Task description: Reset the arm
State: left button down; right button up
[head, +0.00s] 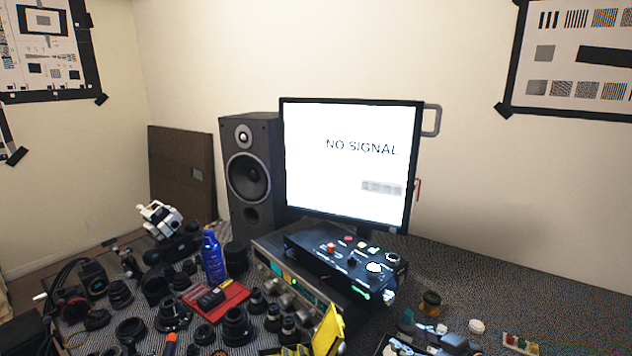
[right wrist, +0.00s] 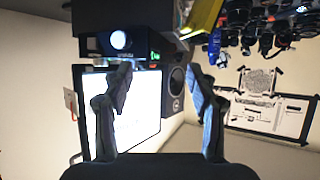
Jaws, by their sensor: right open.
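My right gripper (right wrist: 158,82) is open in the right wrist view, with two dark fingers spread apart and nothing between them. The wrist view is turned over, and the monitor and speaker show behind the fingers. In the head view, grey-blue parts that look like my right gripper (head: 432,338) show at the bottom edge, cut off by the frame. I cannot see my left gripper in either view.
A monitor (head: 345,165) reading NO SIGNAL stands beside a speaker (head: 250,172). A black control box (head: 335,262) sits before it. Lens parts, a blue bottle (head: 212,257) and a red tray (head: 232,298) crowd the left. A yellow object (head: 328,330) stands near the front.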

jog(key=s+d+f+m+g+h, duration=0.2)
jog(key=s+f+g+h, duration=0.15)
jog(key=s+f, duration=0.5)
jog(key=s+d+f+m+g+h, duration=0.2)
jog(key=s+f+g+h, duration=0.15)
jog(key=s+f, duration=0.5)
jog(key=s+d+f+g, duration=0.1)
jog(key=s+f, duration=0.1)
jog(key=f, duration=1.1)
jog(key=s+d+f+g, duration=0.1)
jog(key=s+f, duration=0.1)
jog(key=f, duration=1.1)
pick_arm(q)
jog(key=w, duration=0.2)
jog(key=shift+w, duration=0.35)
pick_arm(e)
jog(key=s+d+f+m+g, duration=0.1)
jog(key=s+f, duration=1.5)
jog(key=s, duration=0.2)
jog(key=shift+d+y, duration=0.3)
jog(key=shift+s, duration=0.1)
